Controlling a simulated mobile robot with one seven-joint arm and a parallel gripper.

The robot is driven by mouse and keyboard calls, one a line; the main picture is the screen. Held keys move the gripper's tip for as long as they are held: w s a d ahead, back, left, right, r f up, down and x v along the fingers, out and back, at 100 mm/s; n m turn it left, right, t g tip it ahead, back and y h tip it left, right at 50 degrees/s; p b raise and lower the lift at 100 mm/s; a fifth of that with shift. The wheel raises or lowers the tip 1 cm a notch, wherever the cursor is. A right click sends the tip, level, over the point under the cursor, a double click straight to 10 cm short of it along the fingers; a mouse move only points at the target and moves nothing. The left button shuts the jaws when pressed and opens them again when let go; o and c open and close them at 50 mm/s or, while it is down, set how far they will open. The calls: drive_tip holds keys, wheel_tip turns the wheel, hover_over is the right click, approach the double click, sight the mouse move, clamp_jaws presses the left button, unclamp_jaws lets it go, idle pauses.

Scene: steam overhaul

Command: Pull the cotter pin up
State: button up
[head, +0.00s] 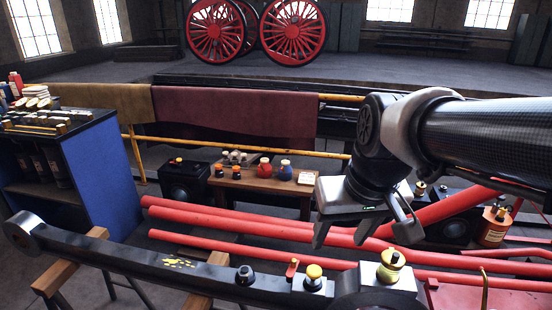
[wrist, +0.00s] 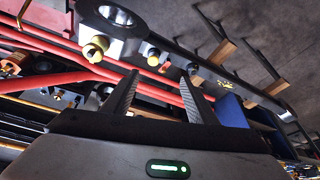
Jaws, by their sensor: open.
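A long dark rod (head: 150,262) lies across wooden stands in front of me. On it are a black knob (head: 245,275), a small upright red piece (head: 291,268), a yellow-topped cap (head: 314,275) and a brass cup on a steel block (head: 390,265). I cannot tell for sure which part is the cotter pin; the red piece is a possible match. My gripper (head: 365,236) is open and empty, above and behind the rod's right part, apart from it. In the wrist view, the yellow cap (wrist: 153,58) and red piece (wrist: 165,67) show beyond my open fingers (wrist: 158,78).
Red pipes (head: 240,217) run behind the rod. A small wooden table (head: 262,184) with jars stands farther back. A blue-sided cabinet (head: 103,180) with tools on top is at the left. Red wheels (head: 292,30) stand at the back. The air above the rod's middle is free.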

drive_tip(key=w+f+g+p, duration=0.2)
drive_tip(key=w+p, duration=0.2)
drive_tip(key=w, duration=0.6)
drive_tip(key=n+g+p, duration=0.2)
hover_over(315, 270)
wheel_tip(315, 270, down, 8)
drive_tip(key=shift+h, duration=0.3)
wheel_tip(315, 270, down, 17)
drive_tip(key=shift+r+b, duration=0.2)
drive_tip(key=shift+b, duration=0.95)
clamp_jaws()
wheel_tip(315, 270, up, 6)
drive_tip(key=p, duration=0.3)
drive_tip(key=shift+f, duration=0.2)
drive_tip(key=shift+a, duration=0.1)
unclamp_jaws()
